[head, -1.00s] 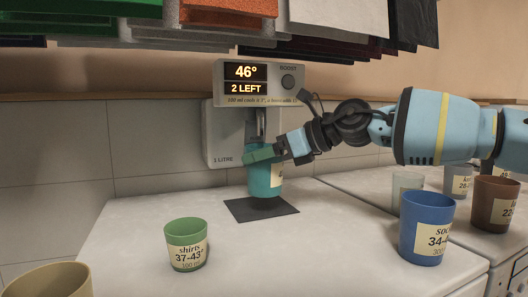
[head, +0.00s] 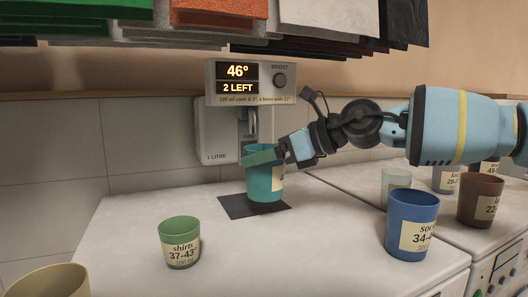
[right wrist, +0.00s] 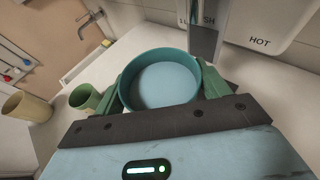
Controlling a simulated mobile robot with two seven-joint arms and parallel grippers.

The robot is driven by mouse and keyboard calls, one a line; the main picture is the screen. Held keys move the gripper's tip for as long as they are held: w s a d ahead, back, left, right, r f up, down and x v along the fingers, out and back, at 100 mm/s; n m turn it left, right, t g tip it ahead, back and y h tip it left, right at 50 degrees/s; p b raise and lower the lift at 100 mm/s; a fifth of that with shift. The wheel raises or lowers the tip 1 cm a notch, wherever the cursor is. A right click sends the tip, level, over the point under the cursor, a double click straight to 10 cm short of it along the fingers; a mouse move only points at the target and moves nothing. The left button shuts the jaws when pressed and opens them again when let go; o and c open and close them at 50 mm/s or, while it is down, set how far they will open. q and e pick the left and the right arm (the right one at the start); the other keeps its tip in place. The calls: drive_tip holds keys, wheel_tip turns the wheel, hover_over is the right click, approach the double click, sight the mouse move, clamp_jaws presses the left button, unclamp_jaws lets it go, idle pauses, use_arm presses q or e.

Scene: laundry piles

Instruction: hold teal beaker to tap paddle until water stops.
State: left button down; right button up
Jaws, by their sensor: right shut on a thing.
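The teal beaker (head: 266,186) is upright at the dark mat (head: 236,207), below and slightly in front of the tap; whether its base touches the mat is unclear. My right gripper (head: 272,155) is shut around its upper part. In the right wrist view the green fingers of the gripper (right wrist: 168,92) clasp both sides of the beaker (right wrist: 128,66), and a pale blue, water-like disc fills its inside. The tap paddle (head: 250,130) hangs from the dispenser (head: 212,130); the beaker appears apart from it. I see no clear stream. The display reads 46° and 2 LEFT. My left gripper is out of view.
A green beaker (head: 180,245) stands at the front left, with a tan beaker (head: 50,284) nearer. A blue beaker (head: 411,228), a brown one (head: 480,203) and others stand right. The middle front counter is clear.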

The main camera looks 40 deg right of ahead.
drive_tip(key=shift+r, duration=0.1)
idle(0.3)
drive_tip(key=shift+s+a+r+p, duration=0.15)
drive_tip(key=shift+s+p, duration=0.15)
drive_tip(key=shift+s, duration=0.3)
drive_tip(key=shift+s+a+p, duration=0.15)
drive_tip(key=shift+s+p, duration=0.1)
drive_tip(key=shift+s, duration=0.4)
drive_tip(key=shift+s+a+r+p, duration=0.15)
drive_tip(key=shift+s+p, duration=0.15)
drive_tip(key=shift+s, duration=0.3)
use_arm(q)
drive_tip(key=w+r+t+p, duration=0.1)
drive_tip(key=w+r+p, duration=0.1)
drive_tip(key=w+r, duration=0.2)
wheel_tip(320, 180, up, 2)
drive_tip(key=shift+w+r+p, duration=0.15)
drive_tip(key=shift+p, duration=0.2)
use_arm(e)
drive_tip(key=s+a, duration=0.1)
drive_tip(key=s, duration=0.5)
drive_tip(key=shift+a+f, duration=0.2)
drive_tip(key=shift+f, duration=0.15)
